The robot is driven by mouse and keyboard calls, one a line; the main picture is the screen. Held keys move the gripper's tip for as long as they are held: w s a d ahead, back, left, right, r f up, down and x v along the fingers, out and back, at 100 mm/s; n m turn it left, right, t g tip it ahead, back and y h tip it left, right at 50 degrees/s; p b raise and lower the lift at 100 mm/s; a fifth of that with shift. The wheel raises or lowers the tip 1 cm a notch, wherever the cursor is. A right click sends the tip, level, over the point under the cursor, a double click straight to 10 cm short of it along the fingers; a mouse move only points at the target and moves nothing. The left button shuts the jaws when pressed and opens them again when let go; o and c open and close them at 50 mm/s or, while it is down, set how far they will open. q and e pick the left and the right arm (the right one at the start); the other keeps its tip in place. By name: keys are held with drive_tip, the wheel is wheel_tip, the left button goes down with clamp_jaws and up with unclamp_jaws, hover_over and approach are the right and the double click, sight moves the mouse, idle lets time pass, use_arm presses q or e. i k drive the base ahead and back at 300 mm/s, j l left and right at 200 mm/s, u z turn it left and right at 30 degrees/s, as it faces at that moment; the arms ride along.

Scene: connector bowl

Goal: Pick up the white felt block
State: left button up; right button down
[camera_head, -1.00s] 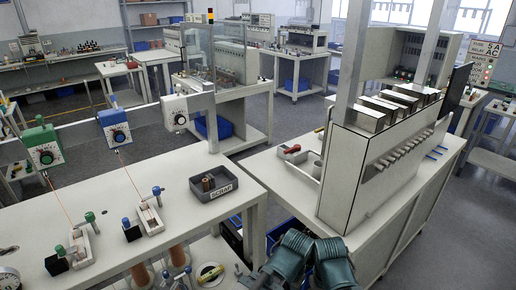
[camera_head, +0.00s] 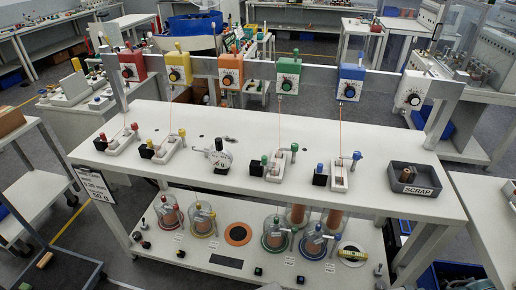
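I cannot make out a white felt block for certain. White clamp fixtures stand on the long white table (camera_head: 235,125): one with a red knob (camera_head: 122,140), one with a yellow knob (camera_head: 168,148), one with green knobs (camera_head: 277,164) and one with blue knobs (camera_head: 340,176). Whether pale material in any of them is felt is too small to tell. Neither of my grippers shows in the head view.
A grey SCRAP tray (camera_head: 414,180) sits at the table's right end. Coloured dial boxes, including an orange one (camera_head: 229,72) and a blue one (camera_head: 350,82), hang from a rail behind. The lower shelf (camera_head: 210,262) holds several spools. Clear tabletop lies between the fixtures.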

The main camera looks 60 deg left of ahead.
sight(209, 146)
drive_tip(key=u, duration=2.65)
